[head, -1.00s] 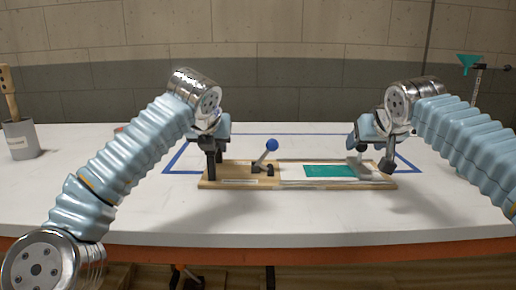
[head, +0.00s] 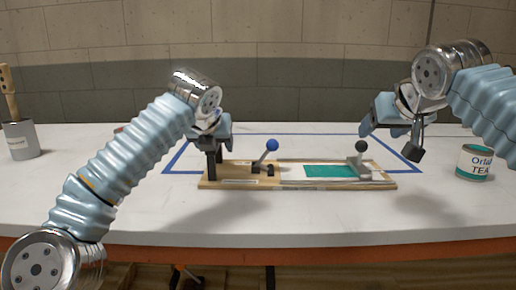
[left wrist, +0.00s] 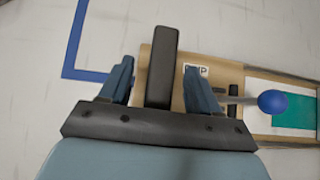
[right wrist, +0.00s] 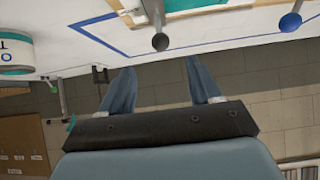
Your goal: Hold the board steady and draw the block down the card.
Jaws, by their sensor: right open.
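The grey block (head: 363,170) with a black knob (head: 361,147) stands upright near the board's right end, just right of the teal. The knob shows in the right wrist view (right wrist: 160,42). My left gripper (left wrist: 160,75) is open around a black handle (left wrist: 162,60) at the board's left end, with gaps visible on both sides. My right gripper (right wrist: 158,75) is open and empty, above and right of the block.
A blue-knobbed lever (head: 272,145) stands mid-board, right of my left gripper. A labelled teal can (head: 474,163) stands right of the board. A grey pot (head: 20,140) with a wooden-handled tool stands far left. The table front is clear.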

